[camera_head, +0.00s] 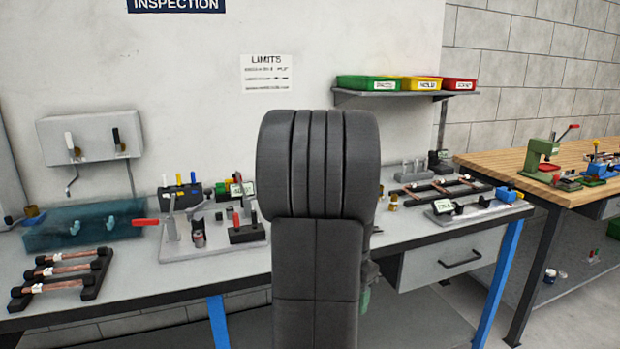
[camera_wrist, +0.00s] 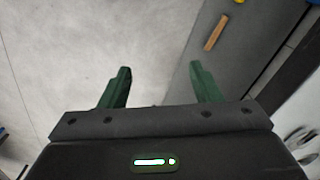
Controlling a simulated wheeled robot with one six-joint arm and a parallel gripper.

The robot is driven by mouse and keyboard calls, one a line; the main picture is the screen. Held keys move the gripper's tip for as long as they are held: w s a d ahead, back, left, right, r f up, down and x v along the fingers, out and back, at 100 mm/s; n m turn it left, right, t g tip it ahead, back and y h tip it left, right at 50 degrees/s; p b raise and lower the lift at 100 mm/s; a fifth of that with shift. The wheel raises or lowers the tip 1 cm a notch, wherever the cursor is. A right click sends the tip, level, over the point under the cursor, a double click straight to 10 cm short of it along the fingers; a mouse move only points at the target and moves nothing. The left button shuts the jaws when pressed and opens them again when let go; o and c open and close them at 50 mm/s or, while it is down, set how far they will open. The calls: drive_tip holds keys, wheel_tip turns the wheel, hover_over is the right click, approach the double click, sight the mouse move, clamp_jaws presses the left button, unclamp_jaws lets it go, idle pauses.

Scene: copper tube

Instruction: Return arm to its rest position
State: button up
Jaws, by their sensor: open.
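My gripper shows in the wrist view (camera_wrist: 160,82) with two green fingers spread apart. Nothing is between them. The fingers point over a plain grey floor and a darker grey surface. In the head view my dark arm stands upright in the middle and hides part of the bench. A bit of green low beside the arm may be part of my gripper; its fingers are not clear there. Copper tubes (camera_head: 62,270) lie on a black rack at the bench's left end. More copper tubes (camera_head: 445,188) lie on a dark rack at the right.
The grey workbench (camera_head: 420,228) holds a lever fixture (camera_head: 185,215), a teal tank (camera_head: 85,228) and a gauge (camera_head: 470,210). Green, yellow and red bins (camera_head: 418,84) sit on a wall shelf. A wooden bench (camera_head: 490,162) stands at the right. A brown strip (camera_wrist: 215,33) lies on the darker surface.

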drive_tip(key=w+a+f+n+b, duration=0.1)
drive_tip(key=f+b, duration=0.2)
drive_tip(key=f, duration=0.2)
drive_tip(key=w+a+f+n+b, duration=0.1)
drive_tip(key=a+f+n+b, duration=0.1)
drive_tip(key=f+b, duration=0.2)
wheel_tip(320, 180, down, 2)
drive_tip(key=shift+w+f+n, duration=0.15)
drive_tip(key=shift+w+n, duration=0.15)
drive_tip(key=shift+w, duration=0.1)
